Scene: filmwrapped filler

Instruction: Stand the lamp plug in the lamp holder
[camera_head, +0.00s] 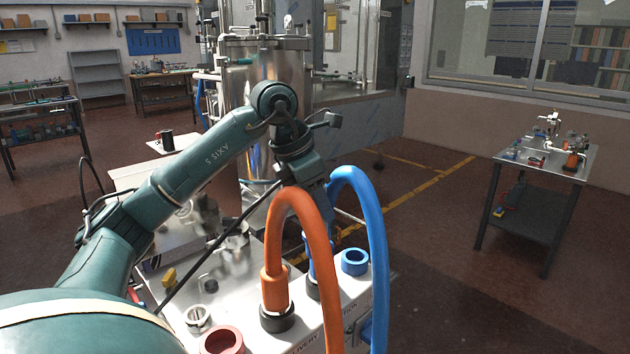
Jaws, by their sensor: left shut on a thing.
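My left gripper (316,205) is over the white panel, partly behind the arch of the orange hose. It is shut on what I take to be the lamp plug; the orange hose and the gripper hide it. A thin black cable (222,240) rises from the panel's left side to the gripper. I cannot tell for sure which fitting is the lamp holder. Open ring fittings on the panel are a grey one (197,318), a red one (221,342) and a blue one (355,262). My right gripper is not in view.
The orange hose (297,200) and blue hose (376,230) arch high around the gripper. A steel tank (262,75) stands behind. A small side table (540,158) is at right, with clear floor before it.

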